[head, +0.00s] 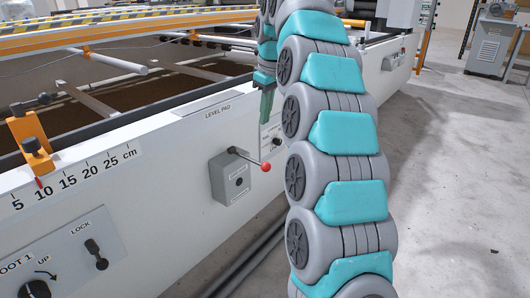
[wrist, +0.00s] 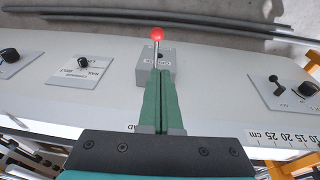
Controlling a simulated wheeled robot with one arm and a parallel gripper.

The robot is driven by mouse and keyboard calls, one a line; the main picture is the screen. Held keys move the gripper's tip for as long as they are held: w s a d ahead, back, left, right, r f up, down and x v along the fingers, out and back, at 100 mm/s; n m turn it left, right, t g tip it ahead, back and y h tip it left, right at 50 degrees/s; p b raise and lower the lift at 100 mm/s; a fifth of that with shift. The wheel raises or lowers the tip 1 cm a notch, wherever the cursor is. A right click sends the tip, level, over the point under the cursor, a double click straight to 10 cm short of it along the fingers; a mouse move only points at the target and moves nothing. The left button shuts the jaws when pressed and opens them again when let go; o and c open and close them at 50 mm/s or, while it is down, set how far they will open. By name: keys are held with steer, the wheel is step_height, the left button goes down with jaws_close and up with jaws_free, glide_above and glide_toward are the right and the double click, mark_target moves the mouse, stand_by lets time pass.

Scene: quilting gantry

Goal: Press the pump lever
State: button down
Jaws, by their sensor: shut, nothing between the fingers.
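The lever is a thin metal rod with a red ball end (head: 265,167), sticking out to the right from a grey box (head: 230,180) on the white beam's side, below a plate marked LEVEL PAD. In the wrist view the red ball (wrist: 157,33) stands beyond my fingertips, with the grey box (wrist: 146,74) behind the fingers. My gripper (head: 266,118) has green fingers, shut and empty, above the lever in the head view. The fingers (wrist: 161,73) hide part of the box in the wrist view. The small lettering on the box is too small to read.
A LOCK toggle (head: 96,252) and a FOOT 1 knob (head: 38,289) sit left on the beam (head: 150,190), below an orange pointer (head: 30,147) and cm scale. Another knob (head: 276,142) is right of the box.

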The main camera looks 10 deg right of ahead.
steer(key=shift+f, duration=0.1)
glide_toward(266, 165)
steer(key=f, duration=0.1)
steer(key=w+a+f, duration=0.1)
steer(key=f, duration=0.1)
steer(key=w+f, duration=0.1)
steer(key=f, duration=0.1)
steer(key=shift+w+a, duration=0.15)
steer(key=shift+d+f, duration=0.2)
steer(key=shift+f, duration=0.45)
steer(key=shift+s+d+f+t+y+b, duration=0.1)
steer(key=shift+s+f+t+y+b, duration=0.15)
steer(key=shift+f+b, duration=0.3)
steer(key=shift+s+d+f+t+y+b, duration=0.15)
steer(key=shift+f+t+b, duration=0.2)
steer(key=shift+f+b, duration=0.2)
step_height(266, 165, down, 8)
steer(key=t+y+b, duration=0.3)
steer(key=t+b, duration=0.2)
steer(key=b, duration=0.4)
steer(key=shift+w+a+y, duration=0.3)
steer(key=shift+w+y, duration=0.1)
steer(key=shift+f, duration=0.15)
